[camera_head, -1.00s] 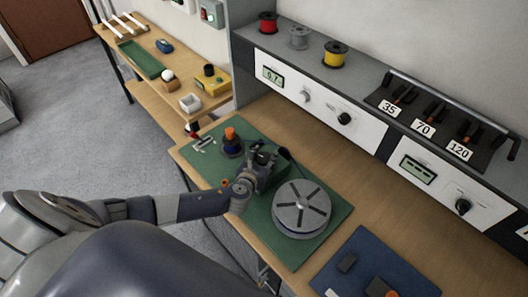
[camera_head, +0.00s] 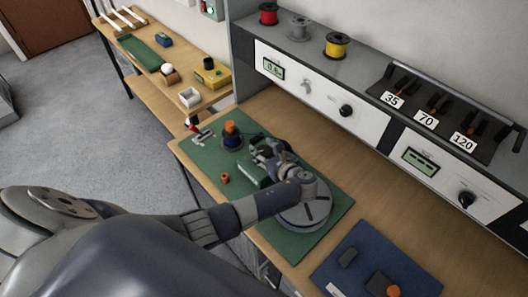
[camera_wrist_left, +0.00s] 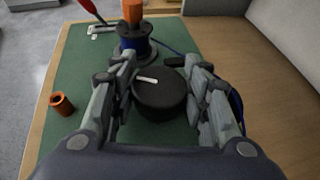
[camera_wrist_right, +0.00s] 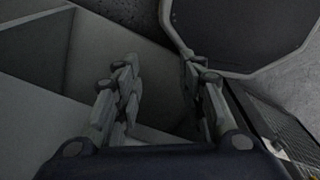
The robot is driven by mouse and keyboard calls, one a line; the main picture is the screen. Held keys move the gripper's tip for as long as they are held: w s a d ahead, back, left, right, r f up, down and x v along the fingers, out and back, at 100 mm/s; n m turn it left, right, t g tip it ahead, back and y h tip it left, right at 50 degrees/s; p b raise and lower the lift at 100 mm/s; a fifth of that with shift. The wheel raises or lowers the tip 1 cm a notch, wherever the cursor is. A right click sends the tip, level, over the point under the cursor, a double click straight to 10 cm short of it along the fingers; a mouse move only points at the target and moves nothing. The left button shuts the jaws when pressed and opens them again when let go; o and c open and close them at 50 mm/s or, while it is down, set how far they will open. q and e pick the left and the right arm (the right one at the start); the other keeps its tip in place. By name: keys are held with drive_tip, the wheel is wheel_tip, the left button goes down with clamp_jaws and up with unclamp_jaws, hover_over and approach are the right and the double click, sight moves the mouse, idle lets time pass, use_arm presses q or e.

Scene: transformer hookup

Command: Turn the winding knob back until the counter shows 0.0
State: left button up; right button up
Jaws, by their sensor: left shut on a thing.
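The winding knob (camera_wrist_left: 160,95) is a black round knob with a white pointer line, seen in the left wrist view above the green mat (camera_head: 195,160). My left gripper (camera_wrist_left: 163,82) is shut on it, one finger on each side. In the head view my left gripper (camera_head: 262,155) and wrist hide most of the knob. The counter (camera_head: 272,68) is a small display on the white panel; it seems to show 0.6, but the digits are tiny. My right gripper (camera_wrist_right: 165,90) is open and empty beside grey surfaces, outside the head view.
A grey slotted disc (camera_head: 308,215) sits partly under my left wrist. A blue mat (camera_head: 350,280) is at the right front.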

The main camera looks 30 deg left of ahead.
use_arm(q)
drive_tip(key=shift+n+g+y, duration=0.5)
drive_tip(key=shift+n, duration=0.1)
drive_tip(key=o, duration=1.1)
drive_tip(key=shift+d, duration=0.1)
drive_tip(key=v, duration=1.1)
drive_tip(key=shift+s+d+r, duration=0.15)
drive_tip(key=shift+d+r, duration=0.1)
drive_tip(key=shift+r, duration=0.1)
